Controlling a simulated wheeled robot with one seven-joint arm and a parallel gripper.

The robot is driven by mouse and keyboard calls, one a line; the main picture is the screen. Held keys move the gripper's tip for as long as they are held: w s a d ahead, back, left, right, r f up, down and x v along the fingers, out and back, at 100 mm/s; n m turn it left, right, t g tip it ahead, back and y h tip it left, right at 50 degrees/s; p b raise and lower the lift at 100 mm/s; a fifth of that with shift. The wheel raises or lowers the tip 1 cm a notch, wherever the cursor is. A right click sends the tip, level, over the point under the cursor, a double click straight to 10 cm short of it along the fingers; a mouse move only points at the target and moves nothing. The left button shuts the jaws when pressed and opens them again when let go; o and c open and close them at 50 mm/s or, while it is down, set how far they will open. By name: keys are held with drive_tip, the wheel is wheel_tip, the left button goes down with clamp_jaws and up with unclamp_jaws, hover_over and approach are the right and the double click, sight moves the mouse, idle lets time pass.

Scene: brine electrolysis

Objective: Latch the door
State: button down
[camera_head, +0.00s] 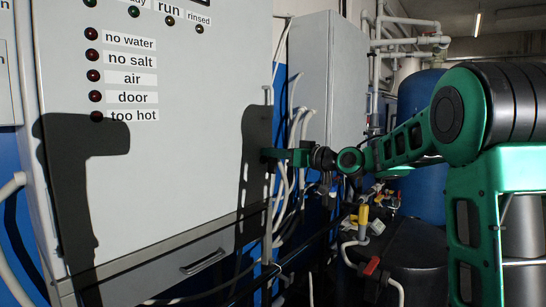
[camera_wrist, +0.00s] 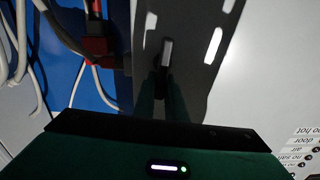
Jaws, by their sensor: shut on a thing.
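The door (camera_head: 180,160) is the large light-grey front panel of a cabinet at the left in the head view. It also shows in the wrist view (camera_wrist: 270,80). It looks close to its frame, but I cannot tell if it is fully flush. The latch is a small pale handle (camera_wrist: 167,52) on a dark base at the door's edge, in the wrist view. My gripper (camera_head: 268,155) reaches the door's right edge from the right. In the wrist view its fingers (camera_wrist: 164,98) are closed around the latch's lower part. The fingers and shadow hide most of the latch.
Labelled lamps, including "door" (camera_head: 95,96), sit on the panel and look dark. A drawer handle (camera_head: 203,261) is below. White hoses (camera_head: 290,150) and a second grey cabinet (camera_head: 330,80) are behind my gripper. A blue tank (camera_head: 420,190) stands at right.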

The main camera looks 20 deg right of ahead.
drive_tip(key=shift+w+d+f+m, duration=0.3)
drive_tip(key=shift+d+f+m, duration=0.15)
drive_tip(key=shift+m, duration=2.4)
drive_tip(key=shift+w+d+f+m, duration=0.25)
drive_tip(key=shift+d+f+m, duration=0.2)
drive_tip(key=shift+m, duration=2.35)
drive_tip(key=shift+w+d+f+m, duration=0.3)
drive_tip(key=shift+d+f+m, duration=0.15)
drive_tip(key=shift+m, duration=2.4)
drive_tip(key=shift+f, duration=0.1)
drive_tip(key=c, duration=1.8)
unclamp_jaws()
drive_tip(key=shift+a, duration=0.15)
drive_tip(key=shift+s, duration=0.15)
drive_tip(key=v, duration=1)
drive_tip(key=shift+s+d, duration=0.15)
drive_tip(key=shift+d, duration=0.1)
